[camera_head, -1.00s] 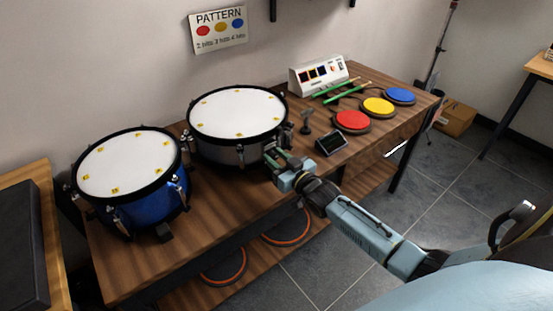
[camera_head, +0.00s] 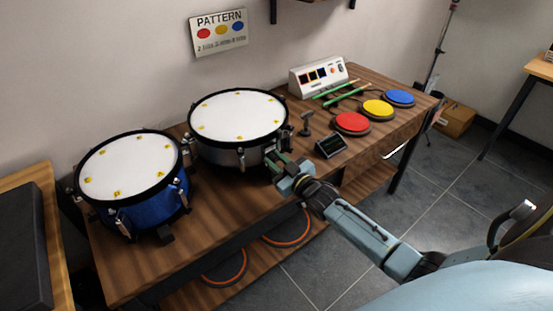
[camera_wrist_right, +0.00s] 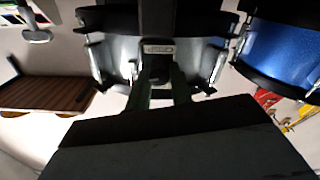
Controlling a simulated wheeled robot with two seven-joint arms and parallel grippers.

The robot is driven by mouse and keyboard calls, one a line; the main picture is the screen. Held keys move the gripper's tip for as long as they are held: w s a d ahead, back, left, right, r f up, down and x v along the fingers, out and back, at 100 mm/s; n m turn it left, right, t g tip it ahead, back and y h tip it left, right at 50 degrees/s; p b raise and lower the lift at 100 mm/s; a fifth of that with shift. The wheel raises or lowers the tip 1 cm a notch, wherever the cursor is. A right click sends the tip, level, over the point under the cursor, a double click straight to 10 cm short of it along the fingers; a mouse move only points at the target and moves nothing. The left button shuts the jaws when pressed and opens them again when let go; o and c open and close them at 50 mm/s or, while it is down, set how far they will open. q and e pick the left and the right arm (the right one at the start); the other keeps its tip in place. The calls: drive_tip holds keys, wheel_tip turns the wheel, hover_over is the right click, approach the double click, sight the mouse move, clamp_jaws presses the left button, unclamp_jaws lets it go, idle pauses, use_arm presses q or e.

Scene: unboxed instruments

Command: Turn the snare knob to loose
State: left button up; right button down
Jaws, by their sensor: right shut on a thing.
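The snare drum (camera_head: 238,116), with a white head and a silver shell, stands on the wooden table. Its shell also shows in the right wrist view (camera_wrist_right: 115,58). My right gripper (camera_head: 275,160) reaches the front right of its shell. In the right wrist view the fingers (camera_wrist_right: 160,85) are shut on a small part at the drum's side, below a dark block with a small label (camera_wrist_right: 158,46). I take this part to be the snare knob; the fingers mostly hide it, and its setting cannot be read. My left gripper is not in view.
A blue drum (camera_head: 130,178) stands left of the snare. Right of it are a small dark display (camera_head: 331,146), a small stand (camera_head: 306,123), red (camera_head: 352,122), yellow (camera_head: 378,108) and blue (camera_head: 400,96) pads, green sticks (camera_head: 347,94) and a white console (camera_head: 318,76).

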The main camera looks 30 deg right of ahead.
drive_tip(key=shift+n, duration=0.9)
drive_tip(key=shift+a+f+n+p, duration=0.1)
drive_tip(key=shift+n+p, duration=0.3)
drive_tip(key=shift+n, duration=0.5)
drive_tip(key=n, duration=0.2)
drive_tip(key=shift+n, duration=0.4)
drive_tip(key=n, duration=0.3)
drive_tip(key=shift+f+n, duration=0.1)
drive_tip(key=shift+n, duration=0.2)
drive_tip(key=shift+n+b, duration=0.4)
drive_tip(key=shift+n, duration=0.8)
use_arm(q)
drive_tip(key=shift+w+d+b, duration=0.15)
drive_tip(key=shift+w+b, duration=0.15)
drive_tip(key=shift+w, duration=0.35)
use_arm(e)
drive_tip(key=shift+n, duration=1.3)
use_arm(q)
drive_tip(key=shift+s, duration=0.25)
